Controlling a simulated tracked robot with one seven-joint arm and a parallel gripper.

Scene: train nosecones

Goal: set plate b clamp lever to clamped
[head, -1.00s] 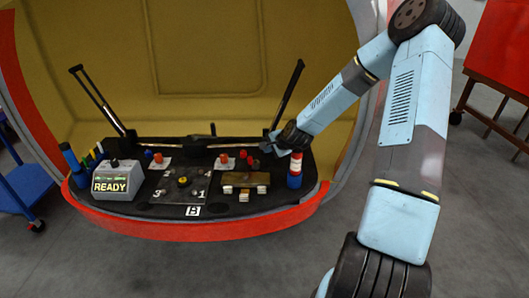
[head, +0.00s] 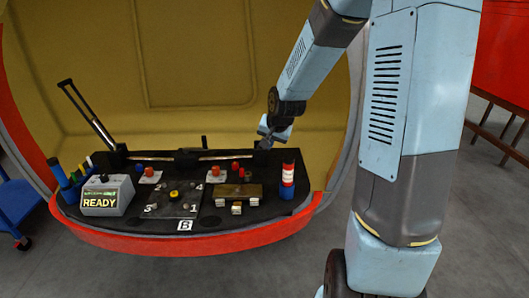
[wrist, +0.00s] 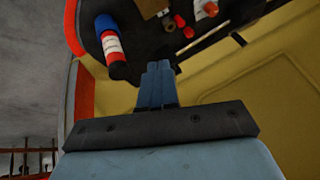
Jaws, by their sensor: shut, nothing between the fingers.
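A dark square plate (head: 172,199) with a yellow knob (head: 174,194) and numbers lies on the black board, behind a white "B" label (head: 185,225). A long lever (head: 88,112) stands tilted up and left at the board's back left. No second upright lever shows at the back right, where my arm covers the view. I cannot tell which part is the plate B clamp lever. My gripper (head: 268,137) is at the back right edge of the board, partly hidden by its own wrist. In the wrist view its blue fingers (wrist: 158,70) are together and empty.
A red, white and blue cylinder (head: 287,175) stands at the board's right end. A brown block (head: 238,191) and red knobs (head: 214,170) are left of it. A READY display box (head: 107,195) is at the left. The yellow shell wall (head: 200,60) rises behind.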

